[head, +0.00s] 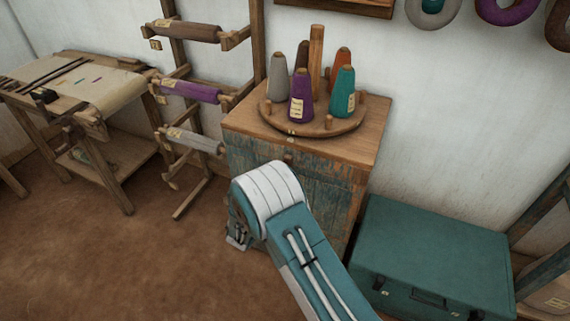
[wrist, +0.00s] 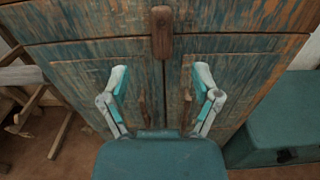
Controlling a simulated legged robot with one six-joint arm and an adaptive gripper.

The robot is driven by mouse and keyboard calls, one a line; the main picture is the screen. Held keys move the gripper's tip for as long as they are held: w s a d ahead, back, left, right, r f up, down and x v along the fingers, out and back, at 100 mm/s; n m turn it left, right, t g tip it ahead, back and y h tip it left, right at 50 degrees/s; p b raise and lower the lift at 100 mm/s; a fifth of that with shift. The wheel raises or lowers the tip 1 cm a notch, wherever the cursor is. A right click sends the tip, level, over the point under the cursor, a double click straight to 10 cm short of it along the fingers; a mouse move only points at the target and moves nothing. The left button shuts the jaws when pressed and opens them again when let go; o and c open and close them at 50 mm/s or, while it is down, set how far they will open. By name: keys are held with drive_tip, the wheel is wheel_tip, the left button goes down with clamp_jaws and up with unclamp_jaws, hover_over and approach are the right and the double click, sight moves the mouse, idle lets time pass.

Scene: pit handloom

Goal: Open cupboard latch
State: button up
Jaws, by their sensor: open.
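The cupboard (head: 325,195) is a worn blue-green wooden cabinet in the middle of the head view. In the wrist view its front (wrist: 75,62) shows two doors meeting at a vertical seam, below a horizontal rail. The latch (wrist: 161,32) is a small brown wooden bar with a round pivot at its top. It hangs upright across the rail and the top of the seam. My gripper (wrist: 160,75) is open and empty, its fingers apart on either side of the seam, below the latch in the picture. My arm hides part of the cupboard front in the head view.
A round wooden stand (head: 315,122) with several yarn cones sits on the cupboard. A teal trunk (head: 435,250) stands close on the right. A rack of rolls (head: 190,92) and a worktable (head: 75,85) stand left. The brown floor at front left is clear.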

drive_tip(key=x, duration=1)
drive_tip(key=shift+w+d, duration=0.2)
drive_tip(key=shift+w, duration=0.05)
drive_tip(key=shift+a, duration=0.1)
clamp_jaws()
